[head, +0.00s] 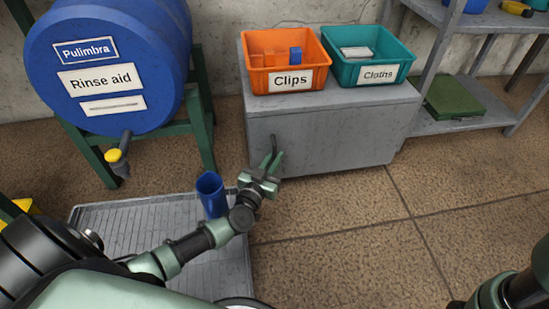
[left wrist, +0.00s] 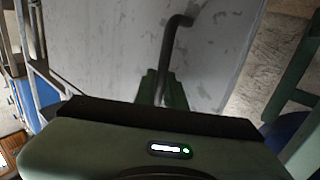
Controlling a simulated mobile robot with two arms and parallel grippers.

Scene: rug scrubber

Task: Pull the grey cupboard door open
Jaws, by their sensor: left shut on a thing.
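The grey cupboard (head: 400,97) stands against the back wall, and its door (head: 340,138) faces me and looks closed in the head view. A dark bar handle (head: 273,143) is on the left part of the door. My left gripper (head: 272,162) is at the handle with its fingers shut around the lower part. In the left wrist view the bent handle (left wrist: 168,50) rises from between the green fingers (left wrist: 162,90), in front of the scuffed grey door (left wrist: 105,45). My right gripper is out of view; only part of my right arm shows at the lower right.
An orange Clips bin (head: 318,53) and a teal Cloths bin (head: 395,52) stand on the cupboard. A blue barrel (head: 150,55) on a green stand is at the left. A blue cup (head: 211,195) stands on a grating (head: 95,225). Floor right of my left arm is clear.

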